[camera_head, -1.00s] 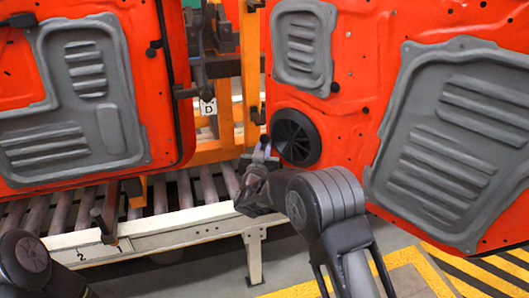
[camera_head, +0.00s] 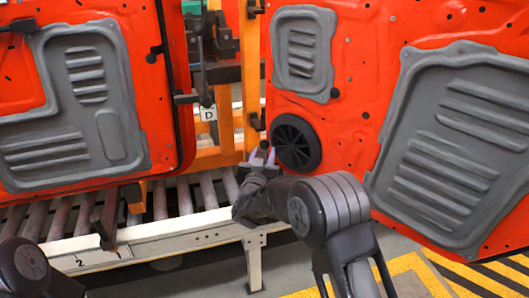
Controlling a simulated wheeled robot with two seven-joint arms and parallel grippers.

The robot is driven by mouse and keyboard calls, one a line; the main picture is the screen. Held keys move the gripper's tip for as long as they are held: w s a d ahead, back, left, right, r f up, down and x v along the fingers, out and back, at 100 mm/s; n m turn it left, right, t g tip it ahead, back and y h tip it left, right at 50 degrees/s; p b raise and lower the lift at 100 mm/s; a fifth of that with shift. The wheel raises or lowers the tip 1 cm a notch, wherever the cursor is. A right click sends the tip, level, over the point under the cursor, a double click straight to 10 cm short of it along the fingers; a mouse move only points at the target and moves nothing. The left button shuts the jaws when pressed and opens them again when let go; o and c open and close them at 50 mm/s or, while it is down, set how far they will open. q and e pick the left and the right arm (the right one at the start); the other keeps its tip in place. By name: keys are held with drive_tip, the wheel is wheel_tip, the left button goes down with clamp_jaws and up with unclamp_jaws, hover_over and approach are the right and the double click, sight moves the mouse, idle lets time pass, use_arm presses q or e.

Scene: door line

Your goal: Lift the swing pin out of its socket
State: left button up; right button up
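My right gripper (camera_head: 262,157) is in the middle of the view, beside the lower left edge of the right door (camera_head: 345,130). Its two pale purple-lit fingertips point up and stand apart, so it looks open. A small dark part (camera_head: 258,122), possibly the swing pin or its socket, sits on the orange post just above the fingertips; it is too small to be sure. I cannot make out anything held between the fingers. My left arm shows only at the bottom left, and its gripper is out of view.
A round black speaker (camera_head: 295,142) on the right door is close to the right of my gripper. Another orange door (camera_head: 160,110) hangs at left. A roller conveyor (camera_head: 190,238) with a white rail runs below. Yellow-black floor stripes (camera_head: 480,275) lie at lower right.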

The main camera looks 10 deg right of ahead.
drive_tip(key=b+v, duration=0.1)
drive_tip(key=v, duration=0.5)
drive_tip(key=s+a+f+n+g+y, duration=0.2)
drive_tip(key=s+a+f+g+y, duration=0.25)
drive_tip(key=f, duration=0.65)
drive_tip(key=s+a+f+n+g+y, duration=0.2)
drive_tip(key=s+a+f+y, duration=0.2)
drive_tip(key=s+a+f, duration=0.55)
drive_tip(key=s+d+f+g+y, duration=0.1)
drive_tip(key=s+f+g, duration=0.2)
drive_tip(key=s, duration=0.6)
drive_tip(key=s+d+f+g, duration=0.2)
drive_tip(key=s+f+g, duration=0.1)
drive_tip(key=s+f, duration=0.5)
drive_tip(key=s+d+f+m+g+y, duration=0.1)
drive_tip(key=s+f+g, duration=0.2)
drive_tip(key=s, duration=0.9)
wheel_tip(320, 180, down, 3)
drive_tip(key=shift+d+r+y, duration=0.1)
drive_tip(key=shift+d+y, duration=0.1)
drive_tip(key=shift+y, duration=0.15)
